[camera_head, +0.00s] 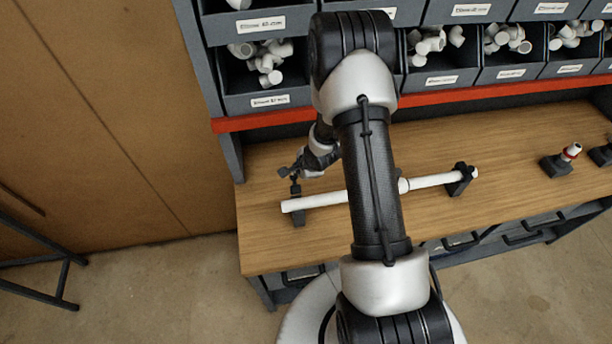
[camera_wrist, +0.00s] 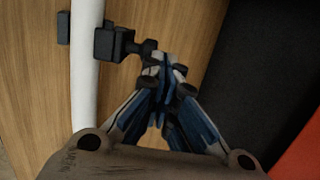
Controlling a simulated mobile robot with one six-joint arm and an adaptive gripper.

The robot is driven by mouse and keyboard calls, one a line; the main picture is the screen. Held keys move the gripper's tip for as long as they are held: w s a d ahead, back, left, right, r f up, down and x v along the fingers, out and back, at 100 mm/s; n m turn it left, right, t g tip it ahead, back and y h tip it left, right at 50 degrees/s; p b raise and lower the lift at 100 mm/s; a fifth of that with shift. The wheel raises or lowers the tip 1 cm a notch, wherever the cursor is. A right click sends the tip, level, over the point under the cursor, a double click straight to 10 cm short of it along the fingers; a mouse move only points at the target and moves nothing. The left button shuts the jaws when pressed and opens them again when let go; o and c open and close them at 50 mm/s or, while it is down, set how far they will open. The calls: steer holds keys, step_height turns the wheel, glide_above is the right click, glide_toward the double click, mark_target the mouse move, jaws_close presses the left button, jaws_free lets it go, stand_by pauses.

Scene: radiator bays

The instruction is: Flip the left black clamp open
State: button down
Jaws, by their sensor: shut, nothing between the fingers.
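The left black clamp (camera_head: 297,190) sits at the left end of a white pipe (camera_head: 320,200) on the wooden bench. In the wrist view the clamp's black block (camera_wrist: 113,43) stands beside the white pipe (camera_wrist: 85,90), and a small dark block (camera_wrist: 63,27) shows on the pipe's other side. The pipe's top looks bare between them. A short dark handle points from the clamp toward my gripper (camera_wrist: 165,62). My gripper is shut and empty, its tips at or very near the handle's end; contact is unclear. In the head view my gripper (camera_head: 298,170) is small, behind the pipe.
A right black clamp (camera_head: 460,180) holds the pipe's other end. A black holder (camera_head: 556,166) with a red-ringed white fitting stands far right. Bins of white fittings (camera_head: 265,75) hang above a red rail (camera_head: 265,119). My arm hides the middle of the pipe.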

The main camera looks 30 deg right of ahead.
steer(key=shift+w+d+f+p, duration=0.15)
steer(key=shift+w+p, duration=0.15)
steer(key=shift+w, duration=0.2)
steer(key=shift+w+d+f+p, duration=0.1)
steer(key=shift+w+p, duration=0.15)
steer(key=shift+w, duration=0.25)
stand_by(0.7)
stand_by(0.7)
